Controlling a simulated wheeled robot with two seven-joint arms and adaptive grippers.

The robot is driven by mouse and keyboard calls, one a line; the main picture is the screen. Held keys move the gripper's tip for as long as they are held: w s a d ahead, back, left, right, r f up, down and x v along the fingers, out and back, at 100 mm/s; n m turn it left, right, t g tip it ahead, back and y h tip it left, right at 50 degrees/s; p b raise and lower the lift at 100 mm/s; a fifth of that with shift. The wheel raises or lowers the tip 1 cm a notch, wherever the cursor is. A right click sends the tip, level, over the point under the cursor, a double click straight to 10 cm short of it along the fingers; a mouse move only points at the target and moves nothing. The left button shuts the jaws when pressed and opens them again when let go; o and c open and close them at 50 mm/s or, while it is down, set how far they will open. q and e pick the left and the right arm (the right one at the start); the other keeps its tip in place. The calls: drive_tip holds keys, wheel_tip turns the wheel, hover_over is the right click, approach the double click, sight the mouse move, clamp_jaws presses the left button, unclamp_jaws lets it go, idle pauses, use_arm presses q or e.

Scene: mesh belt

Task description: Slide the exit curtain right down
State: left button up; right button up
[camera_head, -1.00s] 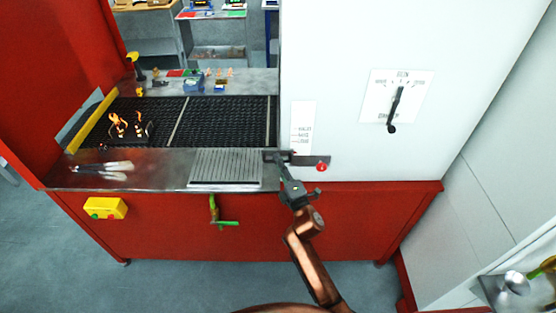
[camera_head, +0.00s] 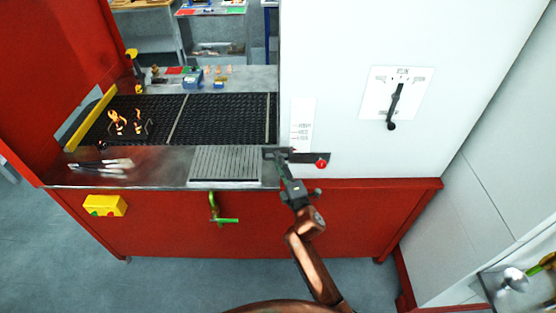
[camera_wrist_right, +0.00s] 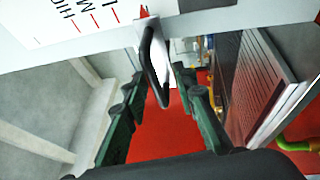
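The exit curtain's panel is not clearly seen. A label with marked levels (camera_head: 302,124) is on the white housing, just above a dark bar (camera_head: 304,157) at the housing's lower left edge. The label and a small red pointer (camera_wrist_right: 145,12) show at the top of the right wrist view. A dark upright handle loop (camera_wrist_right: 155,65) hangs below the pointer. My right gripper (camera_head: 278,162) is at the bar's left end. In the wrist view its two green fingers (camera_wrist_right: 160,88) stand apart on either side of the loop, with gaps visible. My left gripper is out of view.
The black mesh belt (camera_head: 225,118) lies left of the housing. A slatted steel plate (camera_head: 226,163) is close left of my right gripper. A red knob (camera_head: 321,164) is at the bar's right end. A lever dial (camera_head: 396,95) is higher right. Tongs (camera_head: 100,165) lie at left.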

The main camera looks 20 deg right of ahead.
drive_tip(key=s+d+f, duration=0.1)
drive_tip(key=s, duration=1)
drive_tip(key=shift+f, duration=0.4)
drive_tip(key=shift+d, duration=0.15)
wheel_tip(320, 180, down, 29)
drive_tip(key=s+d+m+g+h, duration=0.1)
drive_tip(key=s+d+m+g, duration=0.15)
drive_tip(key=m+g, duration=0.25)
drive_tip(key=s+d+f+m+g+b, duration=0.1)
drive_tip(key=s+f+m+g, duration=0.1)
drive_tip(key=s+f, duration=0.35)
drive_tip(key=s+d+f+m+g, duration=0.1)
drive_tip(key=s+f, duration=0.1)
drive_tip(key=f, duration=0.6)
drive_tip(key=s+d+f+m+g+b, duration=0.1)
drive_tip(key=s+d+f+m+g, duration=0.15)
drive_tip(key=f, duration=0.45)
drive_tip(key=s+d+f+m+g, duration=0.1)
drive_tip(key=s+f+m+g, duration=0.1)
drive_tip(key=s+f, duration=0.6)
drive_tip(key=s+d+f+m+g+h, duration=0.1)
drive_tip(key=s+f, duration=0.7)
drive_tip(key=s, duration=1.2)
drive_tip(key=s+d+f+m+g, duration=0.3)
drive_tip(key=s+f+m+g, duration=0.2)
drive_tip(key=s, duration=0.8)
wheel_tip(320, 180, down, 4)
drive_tip(key=shift+s+r+h+b, duration=0.2)
drive_tip(key=shift+s+h+b, duration=0.1)
drive_tip(key=shift+s+b, duration=0.1)
